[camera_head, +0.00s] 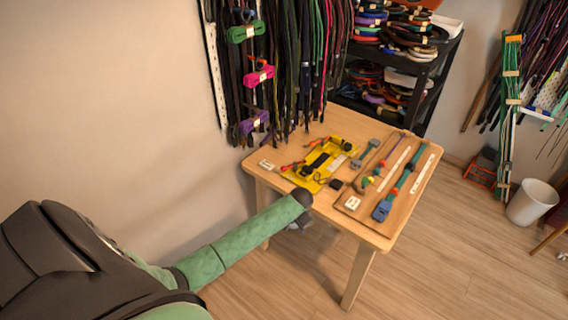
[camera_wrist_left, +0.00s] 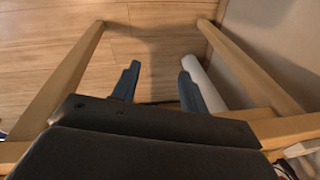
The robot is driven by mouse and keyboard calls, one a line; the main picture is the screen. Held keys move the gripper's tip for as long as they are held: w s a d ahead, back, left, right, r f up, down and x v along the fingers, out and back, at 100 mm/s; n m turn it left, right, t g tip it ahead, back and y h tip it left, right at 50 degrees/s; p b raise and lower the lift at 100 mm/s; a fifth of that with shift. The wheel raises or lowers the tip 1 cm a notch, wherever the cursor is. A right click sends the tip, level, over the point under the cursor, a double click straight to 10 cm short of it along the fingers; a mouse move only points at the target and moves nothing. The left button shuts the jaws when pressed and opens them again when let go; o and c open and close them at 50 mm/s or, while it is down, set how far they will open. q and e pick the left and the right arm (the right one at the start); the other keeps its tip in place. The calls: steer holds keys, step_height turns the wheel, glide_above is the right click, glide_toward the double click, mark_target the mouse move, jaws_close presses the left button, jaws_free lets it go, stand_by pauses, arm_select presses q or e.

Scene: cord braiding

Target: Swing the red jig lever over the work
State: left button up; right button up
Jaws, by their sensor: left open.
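A wooden jig board (camera_head: 350,205) lies on the right part of the table. It bears a long teal strip with a blue block (camera_head: 381,211) at its near end and pale strips. A small red part (camera_head: 381,164) shows near its middle; I cannot tell whether this is the red lever. My left gripper (camera_head: 300,224) hangs at the table's near left edge, apart from the board. In the left wrist view its two fingers (camera_wrist_left: 158,82) stand apart with nothing between them. My right gripper is not in view.
The wooden table (camera_head: 372,238) also holds a yellow tray (camera_head: 304,182) with tools, left of the board. Cords hang on the wall behind it. A dark shelf (camera_head: 424,78) stands behind, and a white bin (camera_head: 532,203) is at right. Floor in front is clear.

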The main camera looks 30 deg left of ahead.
arm_select(q)
steer(key=w+a+r, duration=0.4)
steer(key=w+r, duration=0.1)
steer(key=r, duration=0.5)
step_height(320, 180, up, 10)
steer(key=f+y+p, duration=0.1)
steer(key=p, duration=0.1)
glide_above(284, 167)
steer(key=d, duration=0.1)
steer(key=shift+n+g, duration=0.4)
steer(key=f, duration=0.2)
steer(key=f+p, duration=0.1)
steer(key=a+f+p, duration=0.1)
steer(key=f, duration=0.1)
steer(key=shift+f, duration=0.85)
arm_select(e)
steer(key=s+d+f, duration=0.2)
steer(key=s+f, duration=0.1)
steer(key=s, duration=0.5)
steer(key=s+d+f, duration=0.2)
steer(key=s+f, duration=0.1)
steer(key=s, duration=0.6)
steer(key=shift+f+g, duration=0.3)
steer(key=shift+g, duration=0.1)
arm_select(q)
jaws_close()
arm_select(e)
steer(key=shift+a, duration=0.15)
